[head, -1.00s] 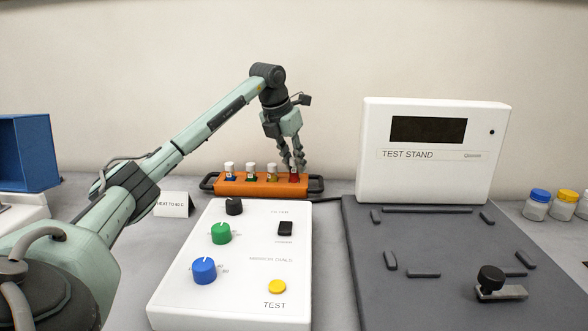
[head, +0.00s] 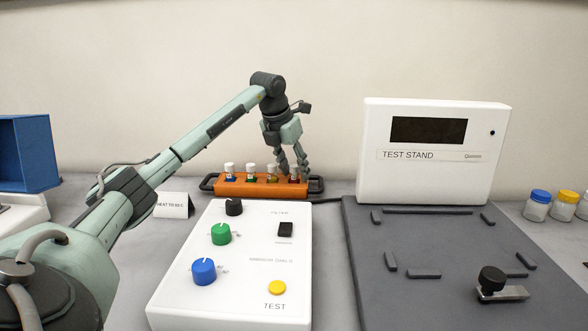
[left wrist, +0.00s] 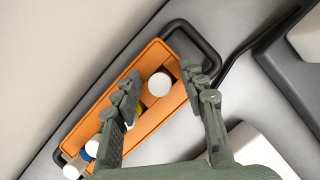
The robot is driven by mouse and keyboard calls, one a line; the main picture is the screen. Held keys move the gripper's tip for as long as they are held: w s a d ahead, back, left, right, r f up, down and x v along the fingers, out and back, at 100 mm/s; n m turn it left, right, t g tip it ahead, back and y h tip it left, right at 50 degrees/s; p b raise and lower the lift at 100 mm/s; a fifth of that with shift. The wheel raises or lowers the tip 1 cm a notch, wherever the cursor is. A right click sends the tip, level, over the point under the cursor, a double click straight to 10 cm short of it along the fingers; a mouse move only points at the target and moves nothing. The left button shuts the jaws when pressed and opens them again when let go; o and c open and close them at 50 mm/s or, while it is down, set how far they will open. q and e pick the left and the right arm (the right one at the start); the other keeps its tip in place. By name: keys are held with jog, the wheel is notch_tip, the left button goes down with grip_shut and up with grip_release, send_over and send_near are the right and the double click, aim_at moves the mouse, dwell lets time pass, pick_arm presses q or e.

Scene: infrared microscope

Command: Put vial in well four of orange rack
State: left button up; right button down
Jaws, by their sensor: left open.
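The orange rack (head: 245,188) stands at the back of the bench and holds several white-capped vials in a row. The vial with red contents (head: 294,179) sits upright in the rack's rightmost well. In the left wrist view its white cap (left wrist: 160,84) shows between the fingers. My left gripper (head: 292,173) is open, with its fingers on either side of that vial; in the left wrist view (left wrist: 160,76) there is a gap on both sides of the cap. The other vials stand to the left, partly hidden by a finger in the left wrist view. My right gripper is not in view.
A white control panel (head: 254,243) with knobs and a yellow button lies in front of the rack. The white test stand (head: 430,175) is to the right, behind a dark grey plate (head: 440,300). A wall is close behind the rack.

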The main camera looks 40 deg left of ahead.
pick_arm(q)
jog(key=v, duration=1.2)
jog(key=shift+r, duration=0.1)
